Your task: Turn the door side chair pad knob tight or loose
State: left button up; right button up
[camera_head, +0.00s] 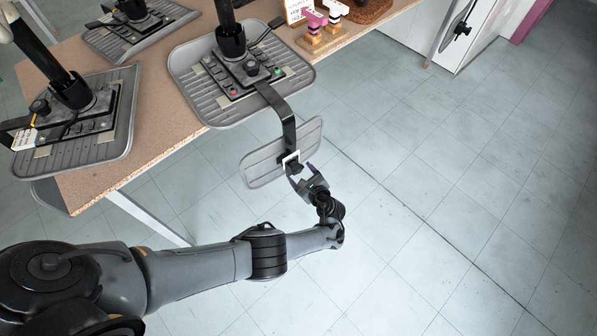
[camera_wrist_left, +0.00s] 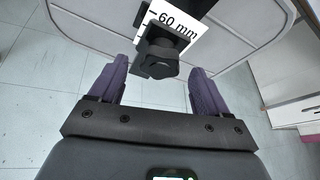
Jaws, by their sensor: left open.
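The grey ribbed chair pad (camera_head: 263,163) hangs on a black bent bar (camera_head: 283,115) past the table's edge, on the chair nearest the door. A black knob (camera_wrist_left: 162,63) sits at the bar's end, beside a white label (camera_wrist_left: 178,22) reading "60 mm". My left gripper (camera_head: 302,176) is open and empty, close to the knob on the pad's near side. In the left wrist view, the knob shows between its purple fingers with gaps on both sides. I cannot tell how deep the knob sits between them. My right gripper is not in view.
The brown table (camera_head: 163,90) bears several upturned chair parts, including a grey seat (camera_head: 196,85) and another at left (camera_head: 122,150). Small pink-topped items (camera_head: 318,32) stand on wood at the table's right. The tiled floor (camera_head: 450,190) at right is clear.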

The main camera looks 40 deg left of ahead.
aim_at(298, 171)
pick_arm(q)
jog(key=shift+b+x, duration=0.45)
jog(key=shift+x, duration=1.15)
jog(key=shift+c, duration=0.2)
jog(key=shift+d, duration=0.1)
jog(key=c, duration=1)
